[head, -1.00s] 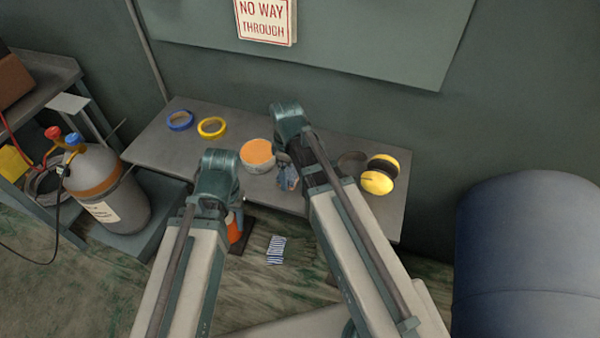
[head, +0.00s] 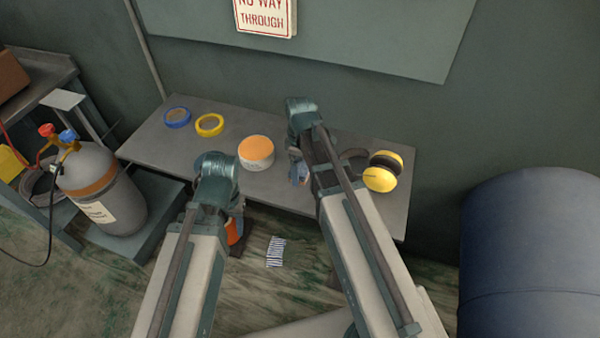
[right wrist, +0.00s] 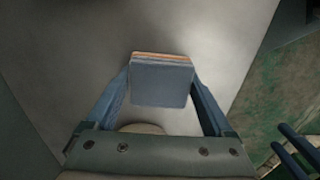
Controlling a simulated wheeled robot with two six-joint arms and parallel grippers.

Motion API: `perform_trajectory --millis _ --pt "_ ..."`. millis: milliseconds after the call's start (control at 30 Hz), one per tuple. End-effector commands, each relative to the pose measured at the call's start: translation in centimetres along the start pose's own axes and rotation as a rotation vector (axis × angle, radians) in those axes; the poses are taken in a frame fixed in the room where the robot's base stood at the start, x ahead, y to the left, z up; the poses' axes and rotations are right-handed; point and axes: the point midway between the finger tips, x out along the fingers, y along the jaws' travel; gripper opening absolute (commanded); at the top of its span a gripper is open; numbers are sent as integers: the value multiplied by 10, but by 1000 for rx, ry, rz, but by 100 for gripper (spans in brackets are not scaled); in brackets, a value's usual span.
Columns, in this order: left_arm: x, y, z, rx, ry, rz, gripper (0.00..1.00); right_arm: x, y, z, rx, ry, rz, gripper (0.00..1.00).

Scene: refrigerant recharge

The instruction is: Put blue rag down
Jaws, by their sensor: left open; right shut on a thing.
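The blue rag (right wrist: 160,84) looks like a folded, flat blue-grey pad with an orange-tan edge, held between the fingers of my right gripper (right wrist: 158,100) in the right wrist view. In the head view, a small part of the blue rag (head: 299,174) shows over the grey bench (head: 345,207), right of the orange-topped tub. My right arm hides most of it there. I cannot tell whether it touches the bench top. My left gripper (head: 236,218) is open, low in front of the bench edge, beside an orange object (head: 234,231) that it partly hides.
The orange-topped tub (head: 256,153), blue tape (head: 178,117), yellow tape (head: 209,125) and yellow ear muffs (head: 381,179) stand on the bench. A striped cloth (head: 276,251) lies below. A gas cylinder (head: 103,187) stands left, a blue drum (head: 530,250) right. Bare bench shows near the front right.

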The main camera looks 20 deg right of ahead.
Motion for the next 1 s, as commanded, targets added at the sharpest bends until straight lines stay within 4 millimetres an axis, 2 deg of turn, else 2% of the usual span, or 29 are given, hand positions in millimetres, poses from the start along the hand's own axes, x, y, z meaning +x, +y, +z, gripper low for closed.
perform_trajectory --millis 300,333,400,767,1000 --pt "3 0 0 0 0 0 50 3 0 0 0 0 0 42" --pt "2 0 0 0 0 0 50 2 0 0 0 0 0 89" --pt "1 0 0 0 0 0 50 1 0 0 0 0 0 100" --pt "-1 0 0 0 0 0 50 -1 0 0 0 0 0 100" --pt "-18 -2 1 0 0 0 50 -19 0 0 0 0 0 100"
